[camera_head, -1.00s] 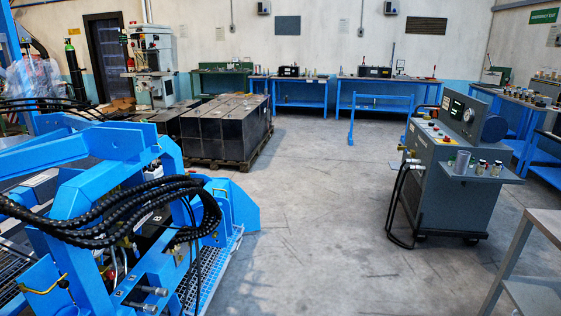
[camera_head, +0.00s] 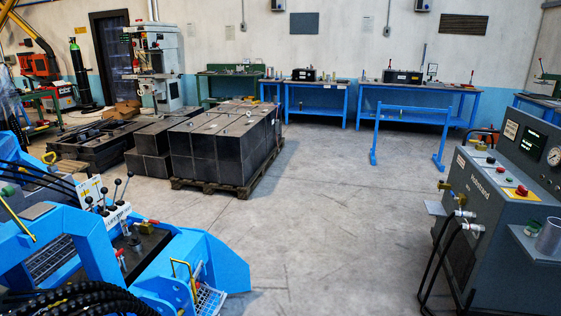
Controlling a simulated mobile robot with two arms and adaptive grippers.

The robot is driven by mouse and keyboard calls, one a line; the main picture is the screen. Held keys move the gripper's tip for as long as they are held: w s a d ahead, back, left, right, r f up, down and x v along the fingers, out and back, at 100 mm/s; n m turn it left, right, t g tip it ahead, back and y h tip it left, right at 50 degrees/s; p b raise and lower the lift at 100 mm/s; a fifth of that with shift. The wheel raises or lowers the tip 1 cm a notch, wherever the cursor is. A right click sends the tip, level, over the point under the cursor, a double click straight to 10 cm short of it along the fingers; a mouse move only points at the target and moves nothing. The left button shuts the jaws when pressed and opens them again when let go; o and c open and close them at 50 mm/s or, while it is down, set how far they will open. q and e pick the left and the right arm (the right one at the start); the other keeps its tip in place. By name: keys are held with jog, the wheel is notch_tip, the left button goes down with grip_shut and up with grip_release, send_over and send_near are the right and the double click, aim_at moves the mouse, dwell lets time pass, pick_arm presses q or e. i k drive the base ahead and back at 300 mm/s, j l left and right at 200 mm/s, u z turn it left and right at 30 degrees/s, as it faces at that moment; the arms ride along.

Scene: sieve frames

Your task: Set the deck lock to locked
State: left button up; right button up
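I cannot tell which part is the deck lock. A blue machine (camera_head: 205,262) fills the lower left, with a bank of black-knobbed levers (camera_head: 117,190) and a small white label plate (camera_head: 118,217) too small to read. A yellow bent handle (camera_head: 186,277) stands on its near right part, beside a perforated step. A grey control console (camera_head: 500,205) stands at the right, with screens, a gauge, buttons and a red knob (camera_head: 522,191) on a yellow plate. Neither of my grippers is in view.
A pallet (camera_head: 212,186) of dark blocks (camera_head: 222,145) stands beyond the blue machine. A low blue stand (camera_head: 413,116) stands at the back right, before blue workbenches (camera_head: 412,90). Black hoses (camera_head: 440,262) hang at the console's left. The grey floor (camera_head: 335,215) between machine and console is clear.

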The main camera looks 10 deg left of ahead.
aim_at(21, 169)
jog(key=i, duration=1.1)
jog(key=i+u, duration=0.1)
jog(key=i, duration=0.95)
jog(key=i+l, duration=0.15)
jog(key=i, duration=0.95)
jog(key=i+l, duration=0.1)
jog(key=i, duration=1)
jog(key=i+j+u, duration=0.2)
jog(key=i+u, duration=0.3)
jog(key=i+j+u, duration=0.1)
jog(key=i+u, duration=0.2)
jog(key=u, duration=0.15)
jog(key=i+l+u, duration=0.1)
jog(key=i+u, duration=0.4)
jog(key=i+l+u, duration=0.2)
jog(key=u, duration=0.25)
jog(key=i+j+u, duration=0.2)
jog(key=i+u, duration=0.2)
jog(key=i, duration=0.2)
jog(key=i+u, duration=0.4)
jog(key=i, duration=0.25)
jog(key=i+l+u, duration=0.15)
jog(key=i+u, duration=0.2)
jog(key=i, duration=0.25)
